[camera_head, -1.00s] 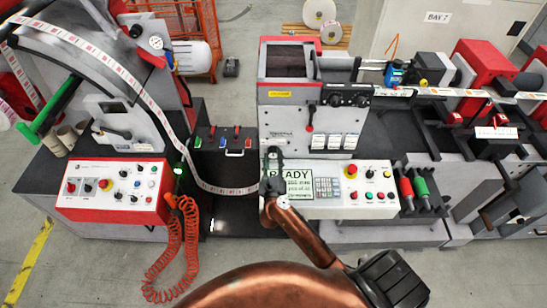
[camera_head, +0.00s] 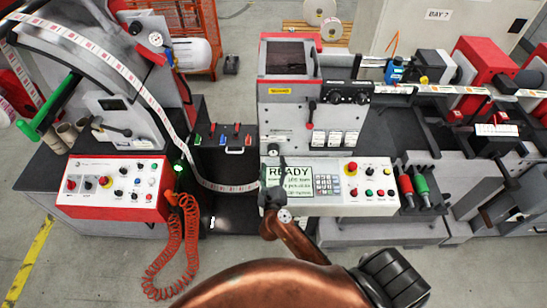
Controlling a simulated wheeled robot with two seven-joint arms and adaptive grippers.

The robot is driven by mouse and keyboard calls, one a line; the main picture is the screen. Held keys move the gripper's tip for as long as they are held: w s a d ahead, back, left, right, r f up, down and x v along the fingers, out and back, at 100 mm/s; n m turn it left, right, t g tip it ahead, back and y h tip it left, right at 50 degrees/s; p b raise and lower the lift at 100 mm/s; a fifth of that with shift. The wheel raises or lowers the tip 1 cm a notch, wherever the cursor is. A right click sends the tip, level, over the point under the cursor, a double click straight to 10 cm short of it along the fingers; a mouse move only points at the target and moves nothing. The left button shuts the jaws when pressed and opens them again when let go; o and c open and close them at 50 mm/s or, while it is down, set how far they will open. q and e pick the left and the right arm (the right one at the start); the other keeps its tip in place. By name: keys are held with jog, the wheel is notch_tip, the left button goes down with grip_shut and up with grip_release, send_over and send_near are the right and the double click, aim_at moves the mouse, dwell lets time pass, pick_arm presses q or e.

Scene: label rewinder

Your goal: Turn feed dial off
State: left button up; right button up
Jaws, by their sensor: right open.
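My right gripper (camera_head: 270,180) is open at the left edge of the white control panel (camera_head: 330,205), reached by a copper-coloured arm from below. It covers the lower left of the READY display (camera_head: 290,172). A small dark dial (camera_head: 273,150) is just above the gripper, at the panel's upper left; I cannot see contact. Two black knobs (camera_head: 335,97) sit higher on the machine front. I see no readable feed label, so I cannot tell which dial is the feed dial. My left gripper is not in view.
A red-edged panel (camera_head: 112,186) with several knobs stands left, with a coiled orange cable (camera_head: 165,255). The label web (camera_head: 150,100) runs across to the machine.

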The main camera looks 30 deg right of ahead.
jog(key=v, duration=0.6)
jog(key=shift+s, duration=0.1)
jog(key=shift+s+a, duration=0.1)
